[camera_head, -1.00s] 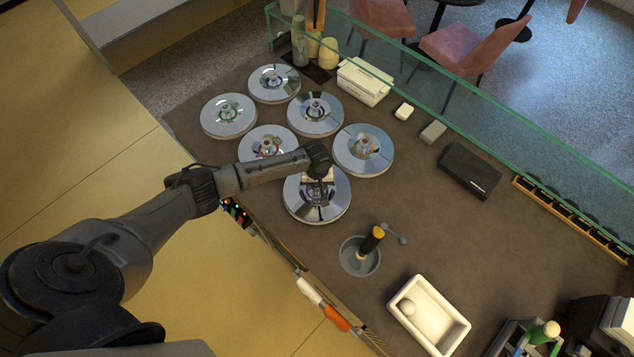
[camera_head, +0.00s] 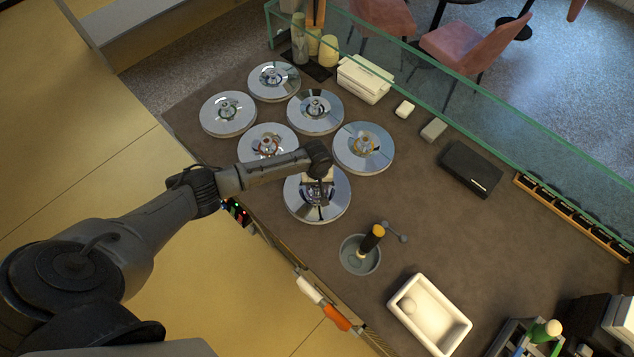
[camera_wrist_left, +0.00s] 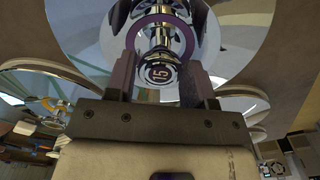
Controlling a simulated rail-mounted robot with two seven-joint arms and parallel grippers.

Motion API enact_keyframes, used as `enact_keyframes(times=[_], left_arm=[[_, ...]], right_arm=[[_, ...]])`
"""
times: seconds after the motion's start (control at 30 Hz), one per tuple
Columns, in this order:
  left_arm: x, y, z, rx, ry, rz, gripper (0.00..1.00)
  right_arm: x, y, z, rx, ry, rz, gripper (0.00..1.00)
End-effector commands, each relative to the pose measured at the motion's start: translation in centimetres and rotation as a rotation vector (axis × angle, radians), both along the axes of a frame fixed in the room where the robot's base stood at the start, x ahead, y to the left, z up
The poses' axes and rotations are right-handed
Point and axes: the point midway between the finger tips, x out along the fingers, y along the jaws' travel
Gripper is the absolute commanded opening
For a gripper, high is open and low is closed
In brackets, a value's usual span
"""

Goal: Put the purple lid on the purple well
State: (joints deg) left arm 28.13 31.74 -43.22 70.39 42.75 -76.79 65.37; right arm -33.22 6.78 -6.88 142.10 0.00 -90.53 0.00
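A round mirror-like lid (camera_head: 302,204) lies at the front of a group of similar lids on the counter. In the left wrist view, this lid (camera_wrist_left: 85,30) has a purple ring around its knob (camera_wrist_left: 160,72), which is marked 15. My left gripper (camera_wrist_left: 160,75) is over this lid, pointing down, with its two fingers on either side of the knob. A narrow gap seems to show beside the knob. In the head view the fingers (camera_head: 321,186) are small and partly hidden by the wrist. No purple well shows; whatever lies under the lid is hidden. My right gripper is out of view.
Several other shiny lids, including one (camera_head: 376,158) to the right and one (camera_head: 228,107) at left, sit close by. A grey round basin (camera_head: 348,262) with a dark-handled tool and a white tray (camera_head: 457,338) stand to the right. A glass screen (camera_head: 480,105) borders the far side.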

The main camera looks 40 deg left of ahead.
Motion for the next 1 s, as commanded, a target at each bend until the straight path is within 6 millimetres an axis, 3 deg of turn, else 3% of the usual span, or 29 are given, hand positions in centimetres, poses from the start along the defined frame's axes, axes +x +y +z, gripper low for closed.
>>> enact_keyframes(times=[0.37, 0.67, 1.0], left_arm=[[-0.01, 0.03, 0.01, 0.001, 0.001, 0.000, 0.51], [-0.03, 0.03, 0.00, 0.001, 0.001, 0.000, 0.79], [-0.06, 0.03, 0.17, 0.001, 0.002, 0.000, 0.80]], right_arm=[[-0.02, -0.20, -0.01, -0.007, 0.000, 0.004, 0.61], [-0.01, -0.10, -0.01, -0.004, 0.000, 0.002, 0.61], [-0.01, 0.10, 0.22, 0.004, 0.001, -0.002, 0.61]])
